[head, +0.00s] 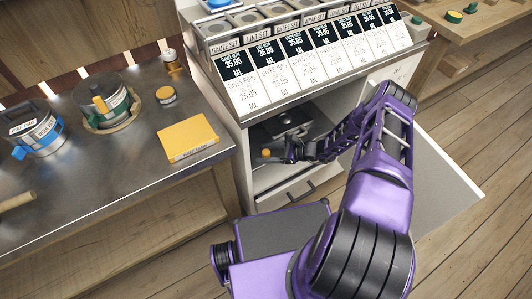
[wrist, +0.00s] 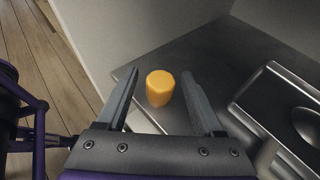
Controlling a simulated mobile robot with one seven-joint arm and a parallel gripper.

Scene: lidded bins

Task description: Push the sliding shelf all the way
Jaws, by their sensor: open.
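The sliding shelf (wrist: 222,60) is a dark grey surface inside the open white cabinet; it also shows in the head view (head: 262,132). A small orange cylinder (wrist: 160,88) stands upright by the shelf's front edge; I cannot tell whether it is fixed to it. It shows as an orange spot in the head view (head: 265,153). My gripper (wrist: 158,76) is open, with one finger on each side of the cylinder and no clear contact. In the head view my gripper (head: 272,156) is in the cabinet opening. How far the shelf is out is unclear.
A metal piece with a domed part (wrist: 268,105) lies on the shelf at right. The open cabinet door (head: 450,165) stands right of my arm. A drawer handle (head: 300,190) is below. A metal-topped bench (head: 100,180) with a yellow box (head: 188,138) is left.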

